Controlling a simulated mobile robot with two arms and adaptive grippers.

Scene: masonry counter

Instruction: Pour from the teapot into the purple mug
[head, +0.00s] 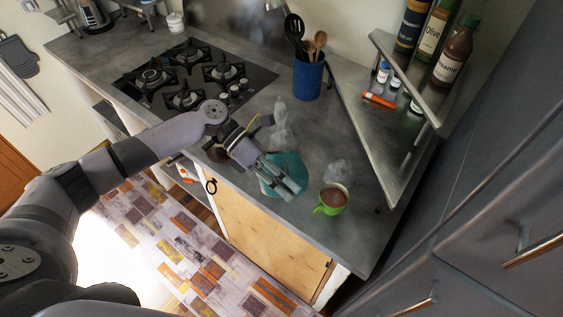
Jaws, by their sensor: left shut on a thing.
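My left gripper (292,186) reaches in from the left, over the counter near its front edge. It is shut on a teal object (294,164), which shows on both sides of the fingers. The fingers and wrist cover much of this object, and I cannot tell for sure that it is the teapot. I see no purple mug. A green mug (323,209) with brown liquid in it stands upright to the right of the gripper, apart from it. My right gripper is not in view.
A gas hob (256,82) lies at the back left. A blue utensil holder (307,78) stands behind the gripper. Clear items stand near the teal object and behind the mug (338,171). A metal shelf (385,140) with bottles is at the right. A brown thing (216,153) is partly hidden by my wrist.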

